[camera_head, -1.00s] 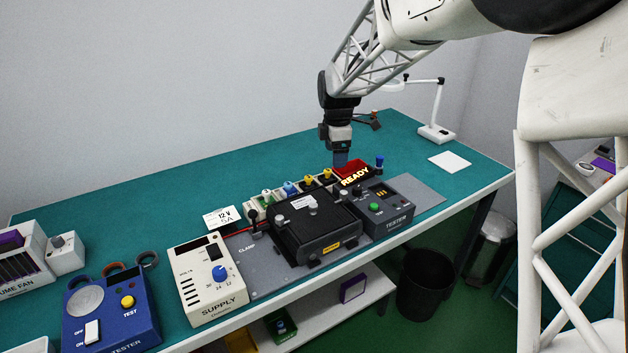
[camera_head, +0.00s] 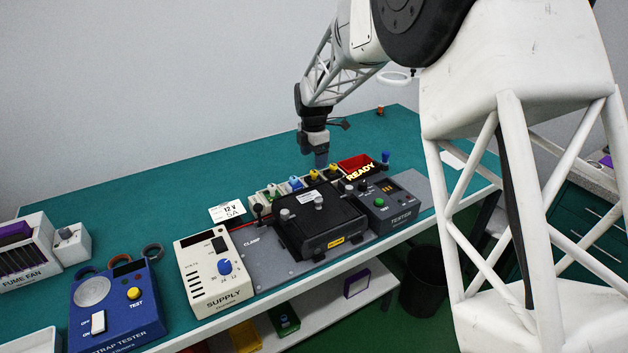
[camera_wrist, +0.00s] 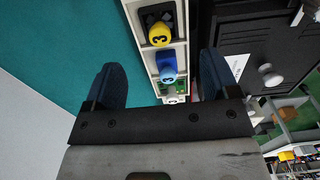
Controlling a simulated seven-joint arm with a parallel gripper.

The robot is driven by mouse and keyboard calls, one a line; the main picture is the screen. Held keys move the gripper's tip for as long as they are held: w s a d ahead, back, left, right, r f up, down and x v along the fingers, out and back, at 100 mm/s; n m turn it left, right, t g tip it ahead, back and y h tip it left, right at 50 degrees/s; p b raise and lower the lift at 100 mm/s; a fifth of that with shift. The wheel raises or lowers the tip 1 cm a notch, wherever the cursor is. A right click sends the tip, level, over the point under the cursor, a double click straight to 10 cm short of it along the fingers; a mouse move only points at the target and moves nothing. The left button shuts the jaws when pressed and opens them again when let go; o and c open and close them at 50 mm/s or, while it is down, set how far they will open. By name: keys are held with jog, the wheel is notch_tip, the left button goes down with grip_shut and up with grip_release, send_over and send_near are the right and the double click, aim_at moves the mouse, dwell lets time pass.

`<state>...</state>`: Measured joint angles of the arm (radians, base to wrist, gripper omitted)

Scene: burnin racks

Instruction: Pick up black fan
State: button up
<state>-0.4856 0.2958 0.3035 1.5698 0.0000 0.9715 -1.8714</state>
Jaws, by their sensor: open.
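A white rack (camera_wrist: 140,62) runs between and past the fingertips. The yellow knobs (camera_head: 314,175) also show in the head view.
A black clamp fixture (camera_head: 325,222) stands right in front of the rack. The bench behind the rack is clear on the left (camera_head: 190,175).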

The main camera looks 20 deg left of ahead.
aim_at(314, 172)
jog(key=shift+f, duration=1.1)
jog(key=shift+f, duration=0.1)
jog(key=shift+f, duration=2.5)
jog(key=shift+c, duration=0.2)
jog(key=c, duration=1)
